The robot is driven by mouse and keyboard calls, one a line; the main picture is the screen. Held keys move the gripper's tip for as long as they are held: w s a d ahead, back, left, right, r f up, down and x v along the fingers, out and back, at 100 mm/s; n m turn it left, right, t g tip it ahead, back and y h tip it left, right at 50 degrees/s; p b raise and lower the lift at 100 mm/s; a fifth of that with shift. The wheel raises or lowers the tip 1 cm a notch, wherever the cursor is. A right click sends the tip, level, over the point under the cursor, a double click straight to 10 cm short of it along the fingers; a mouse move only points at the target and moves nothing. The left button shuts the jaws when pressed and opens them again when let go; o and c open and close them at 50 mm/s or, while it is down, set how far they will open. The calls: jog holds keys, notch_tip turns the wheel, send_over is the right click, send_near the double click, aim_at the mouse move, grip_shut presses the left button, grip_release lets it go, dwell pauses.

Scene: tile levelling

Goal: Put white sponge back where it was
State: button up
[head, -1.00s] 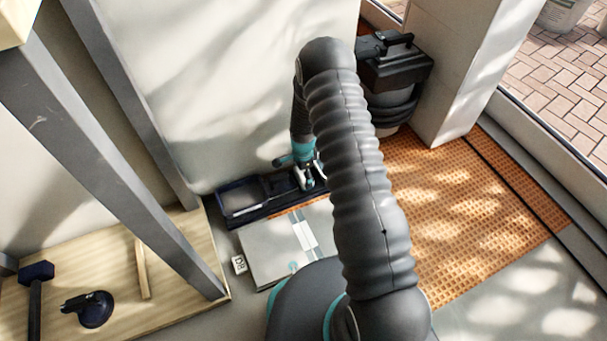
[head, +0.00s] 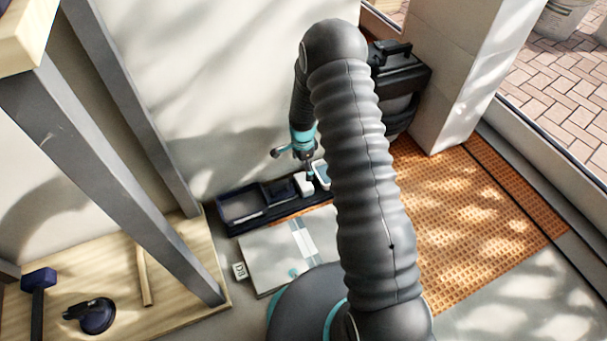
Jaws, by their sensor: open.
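The white sponge, a small white block (head: 304,184), sits in the right part of the long black tray (head: 239,209) at the foot of the wall. My gripper (head: 307,171) is just above the block, pointing down. It is open, with a small gap seeming to separate it from the block, though the fingertips are small and hard to make out. A white and blue item (head: 321,173) shows right of the block, partly hidden by my arm.
A grey tile (head: 270,262) with a light strip lies in front of the tray. A black bucket-like machine (head: 400,80) stands behind my arm on the right. Orange matting (head: 470,220) covers the right floor. A wooden board (head: 150,275) with a suction cup (head: 95,315) and a mallet (head: 38,280) lies at left.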

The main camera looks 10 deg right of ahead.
jog(key=s+r+n+t, duration=0.1)
jog(key=s+r+n, duration=0.35)
jog(key=r, duration=1.15)
jog(key=s+r+n+t, duration=0.25)
jog(key=s+r, duration=0.25)
jog(key=r, duration=1.1)
jog(key=s+r+n+t, duration=0.1)
jog(key=s+r+n, duration=0.3)
jog(key=s, duration=0.7)
jog(key=s+r+n+t, duration=0.1)
jog(key=s+r+n, duration=0.3)
jog(key=s+r, duration=0.3)
jog(key=s, duration=0.5)
jog(key=shift+d+r+n, duration=0.25)
jog(key=shift+r+n, duration=0.1)
jog(key=shift+n, duration=0.05)
jog(key=shift+r, duration=0.1)
notch_tip(320, 180, up, 7)
jog(key=p, duration=0.7)
